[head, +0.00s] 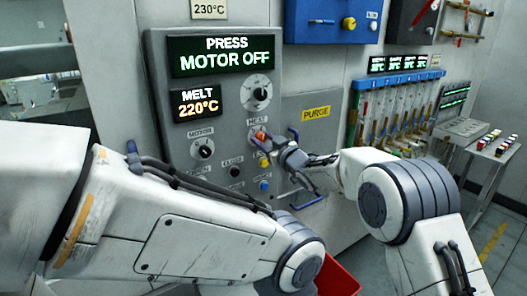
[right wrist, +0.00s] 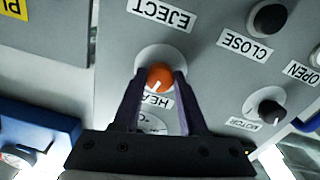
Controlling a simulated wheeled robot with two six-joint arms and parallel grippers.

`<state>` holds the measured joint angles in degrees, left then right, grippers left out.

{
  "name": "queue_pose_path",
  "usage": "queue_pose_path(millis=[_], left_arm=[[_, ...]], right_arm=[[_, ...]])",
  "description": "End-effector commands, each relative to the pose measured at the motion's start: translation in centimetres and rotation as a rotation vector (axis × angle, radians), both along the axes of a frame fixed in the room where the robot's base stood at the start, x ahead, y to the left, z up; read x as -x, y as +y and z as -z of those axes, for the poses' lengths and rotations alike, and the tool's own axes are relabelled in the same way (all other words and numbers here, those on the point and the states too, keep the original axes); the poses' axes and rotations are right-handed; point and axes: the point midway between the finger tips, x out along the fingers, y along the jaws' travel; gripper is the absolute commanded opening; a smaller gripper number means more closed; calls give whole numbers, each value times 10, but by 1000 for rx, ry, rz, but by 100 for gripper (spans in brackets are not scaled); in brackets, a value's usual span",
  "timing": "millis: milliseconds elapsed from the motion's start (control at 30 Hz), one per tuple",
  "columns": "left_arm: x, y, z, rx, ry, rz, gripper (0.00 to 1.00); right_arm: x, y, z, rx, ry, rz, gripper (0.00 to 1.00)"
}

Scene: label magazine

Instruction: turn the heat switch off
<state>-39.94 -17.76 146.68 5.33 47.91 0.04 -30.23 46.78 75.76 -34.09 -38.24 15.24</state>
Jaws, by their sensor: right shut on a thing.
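The heat switch is an orange knob (head: 260,136) on the grey control panel, below the HEAT label. In the right wrist view the orange knob (right wrist: 160,76) sits between my two dark fingers, its white pointer line toward the picture's bottom, near the partly covered HEAT label. My right gripper (head: 272,146) reaches the panel from the right in the head view. It also shows in the right wrist view (right wrist: 158,82), shut on the knob.
The motor knob (head: 203,149) and a blue button (head: 264,186) are nearby on the panel. Displays read "PRESS MOTOR OFF" (head: 221,54) and "MELT 220°C" (head: 197,103). A yellow PURGE label (head: 316,113) is to the right. A red bin (head: 338,277) stands below.

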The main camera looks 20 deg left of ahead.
Motion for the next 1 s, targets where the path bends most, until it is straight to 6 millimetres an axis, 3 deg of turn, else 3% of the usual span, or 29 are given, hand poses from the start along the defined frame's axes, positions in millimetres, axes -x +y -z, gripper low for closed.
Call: queue_pose_path(millis=[33, 400, 1000], left_arm=[[0, 0, 16, 0, 0, 1, 0], [0, 0, 61, 0, 0, 1, 0], [0, 0, 98, 0, 0, 1, 0]], right_arm=[[0, 0, 6, 27, -40, 0, 0], [0, 0, 5, 244, -316, 1, 0], [1, 1, 3, 506, -648, -1, 0]])
